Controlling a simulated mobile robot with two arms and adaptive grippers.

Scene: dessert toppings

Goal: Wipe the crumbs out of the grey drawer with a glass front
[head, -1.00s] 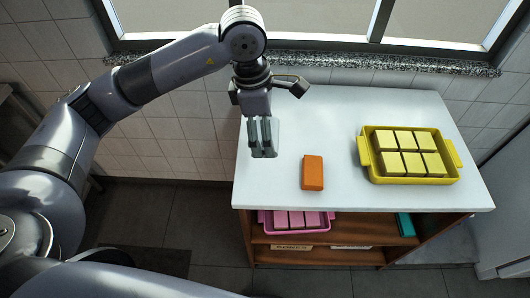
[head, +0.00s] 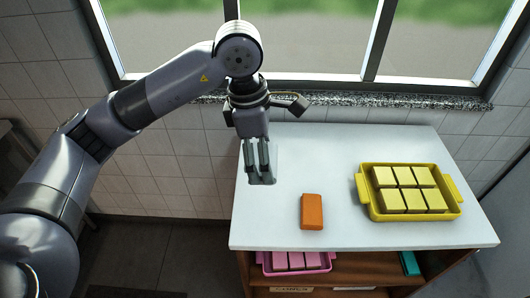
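My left gripper (head: 262,178) points down over the left part of the white tabletop. Its two fingers look close together, with a narrow gap. I cannot tell whether they are open or shut, and I see nothing clearly held. An orange block (head: 312,212), possibly a sponge, lies on the tabletop to the right of my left gripper, apart from it. I see no grey drawer with a glass front and no crumbs. My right gripper is not in view.
A yellow tray (head: 449,213) with several yellow blocks stands on the right of the white tabletop (head: 345,160). On the shelf below sit a pink tray (head: 325,266) with pink blocks and a teal item (head: 410,263). A window and stone sill are behind. The tabletop's middle is free.

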